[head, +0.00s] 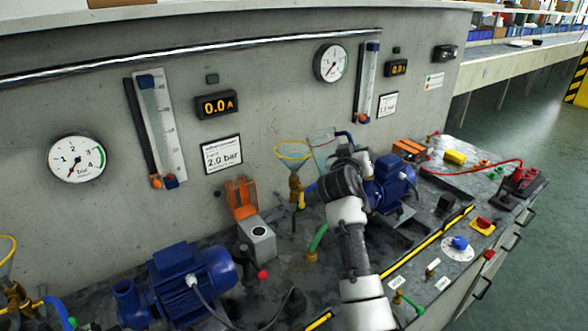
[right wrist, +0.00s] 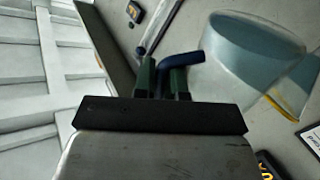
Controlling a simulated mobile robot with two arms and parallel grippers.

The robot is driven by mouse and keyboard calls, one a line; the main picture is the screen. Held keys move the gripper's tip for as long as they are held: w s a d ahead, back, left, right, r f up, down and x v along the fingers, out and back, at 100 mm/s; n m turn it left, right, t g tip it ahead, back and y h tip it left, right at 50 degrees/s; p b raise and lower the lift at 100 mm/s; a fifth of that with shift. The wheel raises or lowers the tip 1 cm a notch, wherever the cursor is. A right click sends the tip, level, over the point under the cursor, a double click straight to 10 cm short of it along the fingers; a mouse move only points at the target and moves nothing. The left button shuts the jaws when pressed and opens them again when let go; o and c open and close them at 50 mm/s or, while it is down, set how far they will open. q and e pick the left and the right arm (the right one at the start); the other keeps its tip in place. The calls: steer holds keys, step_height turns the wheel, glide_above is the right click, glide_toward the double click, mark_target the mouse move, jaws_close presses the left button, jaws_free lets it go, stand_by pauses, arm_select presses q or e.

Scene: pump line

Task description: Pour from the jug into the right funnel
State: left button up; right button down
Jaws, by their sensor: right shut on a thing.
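The clear jug (head: 321,146) is in the air in the head view, just right of the right funnel (head: 293,151), which has a yellow rim and stands on a brass fitting. My right gripper (right wrist: 162,78) is shut on the jug's blue handle (right wrist: 183,59). In the right wrist view the jug (right wrist: 245,55) shows pale blue liquid, and part of the funnel's yellow rim (right wrist: 285,106) appears beyond it. No stream of liquid is visible. The left funnel (head: 6,252) is cut off at the left edge. My left gripper is out of view.
A blue pump motor (head: 390,183) stands close to the right of my right arm, and another blue motor (head: 185,280) is at front left. An orange clip-like part (head: 241,198) sits left of the right funnel. The grey panel wall (head: 270,115) rises behind.

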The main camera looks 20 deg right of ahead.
steer(key=shift+f+m+b, duration=0.4)
steer(key=shift+f+b, duration=0.3)
steer(key=shift+b, duration=0.2)
steer(key=shift+r, duration=0.15)
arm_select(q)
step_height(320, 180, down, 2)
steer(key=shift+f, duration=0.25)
arm_select(e)
steer(key=shift+r, duration=0.1)
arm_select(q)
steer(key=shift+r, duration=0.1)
arm_select(e)
steer(key=shift+r+p, duration=3.6)
steer(key=shift+r, duration=0.95)
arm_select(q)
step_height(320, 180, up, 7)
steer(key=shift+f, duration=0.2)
arm_select(e)
steer(key=shift+f, duration=0.1)
